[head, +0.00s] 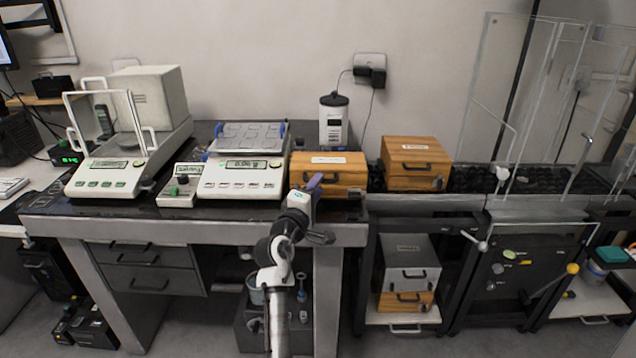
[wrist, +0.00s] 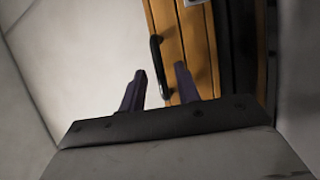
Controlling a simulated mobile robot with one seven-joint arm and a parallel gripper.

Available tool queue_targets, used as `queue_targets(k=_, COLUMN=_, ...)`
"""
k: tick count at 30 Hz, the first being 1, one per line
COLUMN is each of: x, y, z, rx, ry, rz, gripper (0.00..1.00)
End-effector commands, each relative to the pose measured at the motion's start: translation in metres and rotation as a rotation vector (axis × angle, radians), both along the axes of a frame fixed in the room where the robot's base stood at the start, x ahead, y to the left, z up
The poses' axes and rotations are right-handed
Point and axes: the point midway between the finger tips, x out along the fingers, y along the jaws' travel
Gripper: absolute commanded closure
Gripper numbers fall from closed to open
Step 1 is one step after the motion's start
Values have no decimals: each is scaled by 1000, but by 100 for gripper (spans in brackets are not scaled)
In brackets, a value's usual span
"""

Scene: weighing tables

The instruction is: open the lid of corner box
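A wooden box (head: 328,172) with a dark front handle and a white label sits at the right front corner of the weighing table; its lid looks shut. A similar wooden box (head: 415,163) stands to its right. I cannot tell for certain which one is the corner box. My gripper (head: 314,182) is in front of the nearer box, at its front left, partly hiding it. In the wrist view the fingers (wrist: 160,82) are open and empty. The dark handle (wrist: 159,66) on the wooden face (wrist: 181,55) lies ahead of and between the fingertips, with no clear contact.
A scale (head: 242,178) with a blue-clipped tray stands just left of the nearer box. A draft-shield balance (head: 112,165) is farther left. A white canister (head: 333,121) stands behind the box. Clear panels (head: 500,95) rise at the right. The floor in front is partly clear.

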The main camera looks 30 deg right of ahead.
Motion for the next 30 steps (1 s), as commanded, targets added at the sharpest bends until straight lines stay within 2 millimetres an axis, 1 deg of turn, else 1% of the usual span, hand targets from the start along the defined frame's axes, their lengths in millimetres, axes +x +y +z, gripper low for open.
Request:
queue_targets(k=1, x=3, y=-5, z=2, rx=0, ry=0, rz=-1, gripper=68)
queue_targets(k=4, x=7, y=-10, z=2, rx=1, ry=1, rz=-1, gripper=68)
queue_targets(k=13, x=8, y=-11, z=2, rx=0, ry=0, rz=0, gripper=68)
queue_targets(k=14, x=8, y=-11, z=2, rx=0, ry=0, rz=0, gripper=69)
queue_targets(k=21, x=8, y=-11, z=2, rx=0, ry=0, rz=1, gripper=100)
queue_targets(k=30, x=8, y=-11, z=3, rx=1, ry=1, rz=0, gripper=100)
